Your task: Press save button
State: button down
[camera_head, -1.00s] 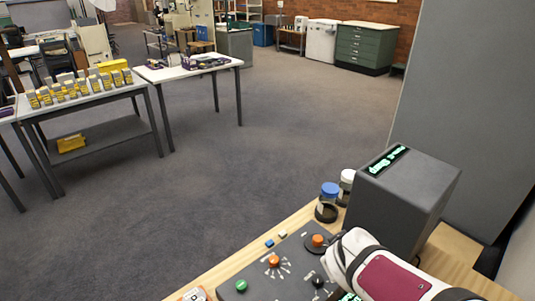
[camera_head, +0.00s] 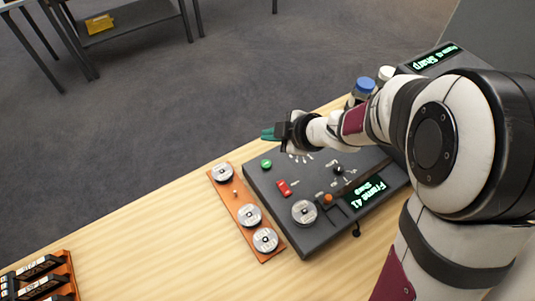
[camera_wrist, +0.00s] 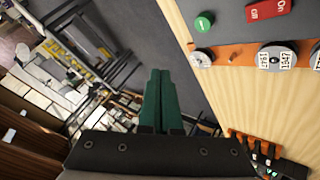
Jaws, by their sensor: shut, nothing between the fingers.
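A dark control panel (camera_head: 318,222) lies on the wooden bench. A green round button (camera_head: 266,163) with a white mark sits at its far left corner; it also shows in the wrist view (camera_wrist: 203,22). An orange button (camera_head: 328,198) sits beside the lit display (camera_head: 366,192), which seems to read "Frame 41 Sharp". I cannot read which control is labelled save. My gripper (camera_head: 268,134) has green fingers, shut and empty, pointing left above the panel's far edge, apart from the green button. The fingers also show in the wrist view (camera_wrist: 158,98). My arm hides part of the panel.
A red on/off switch (camera_head: 284,188) and a dial (camera_head: 304,211) are on the panel. An orange strip with silver reels (camera_head: 240,190) lies left of it. A rack (camera_head: 45,275) stands lower left. A grey box (camera_head: 430,62) and blue-lidded jar (camera_head: 364,86) stand behind.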

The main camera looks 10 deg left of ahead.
aim_at(270, 166)
jog(key=shift+f, duration=4.4)
jog(key=shift+f, duration=0.4)
jog(key=shift+f, duration=0.45)
jog(key=shift+r, duration=0.85)
jog(key=shift+r, duration=2.55)
